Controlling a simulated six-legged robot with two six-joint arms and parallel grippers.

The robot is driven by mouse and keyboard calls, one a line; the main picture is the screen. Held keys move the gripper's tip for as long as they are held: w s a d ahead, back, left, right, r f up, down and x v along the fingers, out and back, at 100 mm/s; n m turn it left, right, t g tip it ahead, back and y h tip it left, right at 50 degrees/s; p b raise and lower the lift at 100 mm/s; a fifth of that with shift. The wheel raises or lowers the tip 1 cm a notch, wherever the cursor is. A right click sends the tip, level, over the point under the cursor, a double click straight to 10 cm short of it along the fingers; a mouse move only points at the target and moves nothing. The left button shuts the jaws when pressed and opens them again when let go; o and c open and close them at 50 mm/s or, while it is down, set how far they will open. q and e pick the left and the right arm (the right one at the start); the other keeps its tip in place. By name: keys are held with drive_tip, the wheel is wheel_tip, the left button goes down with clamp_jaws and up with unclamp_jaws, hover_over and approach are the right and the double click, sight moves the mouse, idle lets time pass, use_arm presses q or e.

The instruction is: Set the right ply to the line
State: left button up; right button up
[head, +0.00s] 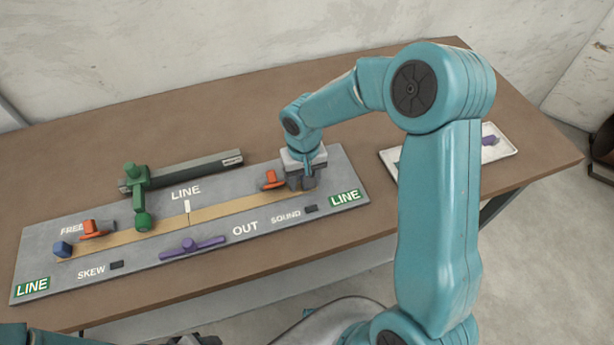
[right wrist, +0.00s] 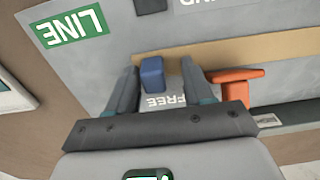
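A grey board (head: 65,285) carries a tan strip (head: 232,209) along its length, with a white mark (head: 187,206) beside the word LINE near its middle. My right gripper (head: 307,188) is low over the strip's right end. In the right wrist view its two fingers (right wrist: 157,70) stand open on either side of a blue block (right wrist: 151,73), with a gap at the right finger. That block is hidden in the head view. An orange piece (head: 272,180) sits just left of the gripper; it also shows in the right wrist view (right wrist: 232,80). My left gripper is barely visible at the bottom edge.
A green arm (head: 141,190) reaches from a dark bar (head: 195,170) over the strip. A second blue block (head: 62,249) and orange piece (head: 96,229) are at the left end. A purple piece (head: 192,247) lies in front. A white tray (head: 500,152) stands right.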

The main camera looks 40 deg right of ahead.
drive_tip(key=shift+d+r, duration=0.1)
drive_tip(key=shift+d, duration=0.05)
wheel_tip(320, 180, up, 16)
idle(0.4)
drive_tip(key=shift+a+r, duration=0.1)
drive_tip(key=shift+a, duration=0.1)
